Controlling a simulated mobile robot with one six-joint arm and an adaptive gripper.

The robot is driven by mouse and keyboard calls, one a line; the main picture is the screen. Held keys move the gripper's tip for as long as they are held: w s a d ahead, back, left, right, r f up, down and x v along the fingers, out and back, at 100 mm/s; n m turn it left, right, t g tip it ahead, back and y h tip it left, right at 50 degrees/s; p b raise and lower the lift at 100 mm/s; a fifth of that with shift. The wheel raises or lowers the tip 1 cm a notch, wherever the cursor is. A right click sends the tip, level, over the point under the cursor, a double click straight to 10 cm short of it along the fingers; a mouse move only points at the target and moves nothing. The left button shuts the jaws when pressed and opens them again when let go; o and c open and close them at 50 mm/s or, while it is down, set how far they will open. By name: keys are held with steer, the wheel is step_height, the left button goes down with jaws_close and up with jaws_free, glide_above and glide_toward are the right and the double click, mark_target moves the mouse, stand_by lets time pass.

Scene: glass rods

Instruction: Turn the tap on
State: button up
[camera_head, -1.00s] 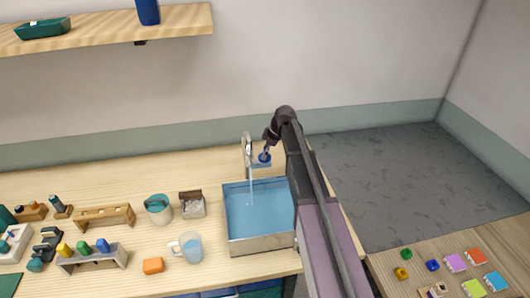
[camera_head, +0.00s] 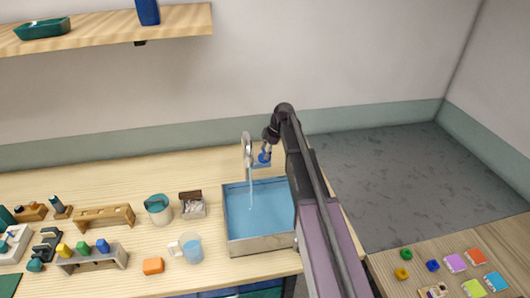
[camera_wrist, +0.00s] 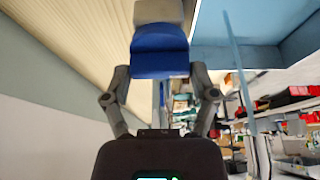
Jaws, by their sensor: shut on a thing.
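The tap (camera_head: 247,147) stands at the back of the sink (camera_head: 262,243), and a stream of water runs from its spout into the blue basin. The water stream also shows in the wrist view (camera_wrist: 240,80). The blue tap handle (camera_head: 264,157) sits just right of the spout. My gripper (camera_head: 267,150) is at the handle. In the wrist view the handle (camera_wrist: 159,55) is a blue block between the two fingers of my gripper (camera_wrist: 160,80), which are shut on it. The exact contact at the fingertips is partly hidden by the handle.
A clear mug (camera_head: 192,248), an orange block (camera_head: 153,266), a teal-and-white pot (camera_head: 158,209) and a small box (camera_head: 192,207) stand left of the sink. A wooden shelf (camera_head: 180,20) hangs above on the left. The counter behind the pot is clear.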

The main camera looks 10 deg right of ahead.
steer(key=o, duration=1)
steer(key=shift+m, duration=0.4)
